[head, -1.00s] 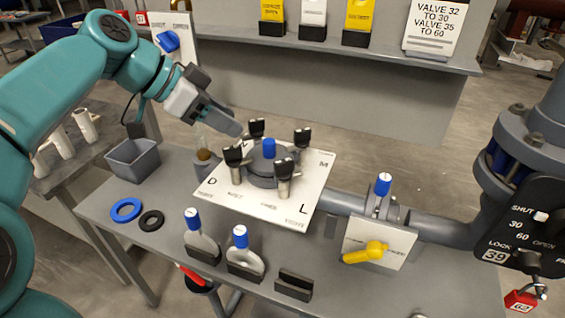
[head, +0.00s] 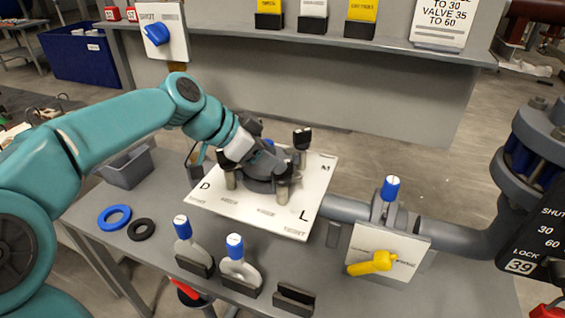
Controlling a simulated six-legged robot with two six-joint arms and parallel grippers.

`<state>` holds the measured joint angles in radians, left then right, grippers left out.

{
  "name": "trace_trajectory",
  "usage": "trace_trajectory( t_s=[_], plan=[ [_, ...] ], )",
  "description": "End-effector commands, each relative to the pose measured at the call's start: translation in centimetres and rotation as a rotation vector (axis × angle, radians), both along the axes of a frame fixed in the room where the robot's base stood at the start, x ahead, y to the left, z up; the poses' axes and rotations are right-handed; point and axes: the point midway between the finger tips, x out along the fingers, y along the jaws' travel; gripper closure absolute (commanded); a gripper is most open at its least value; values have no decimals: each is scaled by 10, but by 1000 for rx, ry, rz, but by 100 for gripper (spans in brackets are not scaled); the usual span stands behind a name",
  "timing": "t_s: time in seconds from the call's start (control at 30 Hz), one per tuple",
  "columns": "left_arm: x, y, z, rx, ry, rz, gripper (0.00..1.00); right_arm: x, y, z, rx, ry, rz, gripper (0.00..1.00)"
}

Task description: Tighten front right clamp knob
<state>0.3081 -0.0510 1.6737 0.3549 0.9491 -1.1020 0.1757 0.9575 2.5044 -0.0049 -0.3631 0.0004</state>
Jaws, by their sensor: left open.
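The filter press has a round grey housing (head: 258,186) on a white plate (head: 208,197) marked D, L and M. Black-topped clamp knobs on metal posts stand around it. The front right knob's post (head: 282,192) stands near the letter L; its black top is mostly hidden by or merged with my dark jaws. The back right knob (head: 302,138) and the front left knob's post (head: 230,180) show clear. My left gripper (head: 278,166) is open, reaching across the housing from the left with its tips at the front right knob. I cannot tell whether they touch it. The right gripper is out of view.
Blue (head: 114,217) and black (head: 142,230) rings and a grey bin (head: 128,168) are at left. A valve with yellow handle (head: 372,263) and pipework stand right.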

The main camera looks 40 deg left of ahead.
Motion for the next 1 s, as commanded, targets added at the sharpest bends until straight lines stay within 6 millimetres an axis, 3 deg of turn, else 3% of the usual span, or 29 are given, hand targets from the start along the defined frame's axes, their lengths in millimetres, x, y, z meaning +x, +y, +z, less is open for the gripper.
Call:
trace_trajectory(
  t_s=[0.2,0.6,0.67,0.73,0.77,1.0],
  plan=[
    [22,-11,-24,-1,2,-1,55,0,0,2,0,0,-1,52],
    [29,-14,-31,-1,-1,1,55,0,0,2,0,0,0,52],
    [29,-14,-31,-1,-1,1,72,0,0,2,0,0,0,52],
    [29,-13,-31,1,0,1,94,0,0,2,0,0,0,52],
    [29,-13,-31,1,0,1,100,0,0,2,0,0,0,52],
    [29,-13,-32,1,2,6,100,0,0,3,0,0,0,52]
  ],
)
